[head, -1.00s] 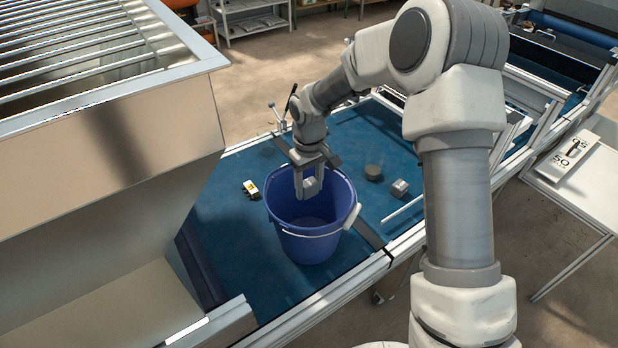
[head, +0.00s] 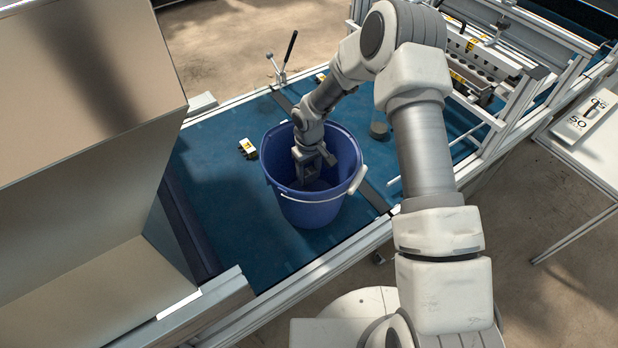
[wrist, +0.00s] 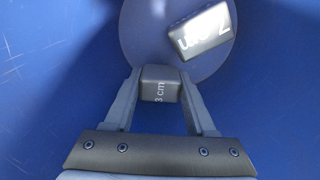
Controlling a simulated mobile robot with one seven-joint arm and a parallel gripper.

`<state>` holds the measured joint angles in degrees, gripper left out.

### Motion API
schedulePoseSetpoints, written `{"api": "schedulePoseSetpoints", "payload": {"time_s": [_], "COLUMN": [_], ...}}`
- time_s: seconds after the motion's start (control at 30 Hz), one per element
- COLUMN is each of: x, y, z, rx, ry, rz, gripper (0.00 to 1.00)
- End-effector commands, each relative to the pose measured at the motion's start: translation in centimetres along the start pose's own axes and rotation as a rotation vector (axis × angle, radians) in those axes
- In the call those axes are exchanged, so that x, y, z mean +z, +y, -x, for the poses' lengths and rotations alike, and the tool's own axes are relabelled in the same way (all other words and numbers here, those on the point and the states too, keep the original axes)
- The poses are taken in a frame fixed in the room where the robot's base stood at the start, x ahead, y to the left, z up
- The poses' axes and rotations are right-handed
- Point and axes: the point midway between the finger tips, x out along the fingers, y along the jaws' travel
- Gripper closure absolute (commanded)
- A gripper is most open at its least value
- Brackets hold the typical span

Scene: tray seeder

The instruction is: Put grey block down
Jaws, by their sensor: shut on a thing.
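My gripper (head: 314,176) is down inside the blue bucket (head: 312,212), below its rim. In the wrist view my gripper (wrist: 161,84) is shut on a small grey block (wrist: 161,80) marked "3 cm", held between the fingertips. Below it the round bucket floor (wrist: 140,40) shows. A second grey block (wrist: 203,34) with white lettering lies on that floor, ahead and to the right of the held block, apart from it. I cannot tell how far the held block is above the floor.
The bucket stands on a blue belt (head: 210,210). A yellow-and-white block (head: 248,148) lies left of the bucket, and a grey cylinder (head: 379,130) stands to its right. A large beige hopper (head: 90,80) rises at left. The seeder frame (head: 510,120) is at right.

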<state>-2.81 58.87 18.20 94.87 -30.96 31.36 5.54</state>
Motion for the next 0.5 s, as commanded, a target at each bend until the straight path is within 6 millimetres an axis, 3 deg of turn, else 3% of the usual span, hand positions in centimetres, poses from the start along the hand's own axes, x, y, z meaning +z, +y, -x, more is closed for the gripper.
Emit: {"api": "schedulePoseSetpoints", "payload": {"time_s": [0.3, 0.5], "x": [0.1, 0.0], "y": [0.0, 0.0], "z": [-3.4, -3.8], "rx": [-0.001, 0.000], "ry": [-0.002, 0.001], "rz": [0.000, 0.000], "gripper": [1.00, 1.00]}}
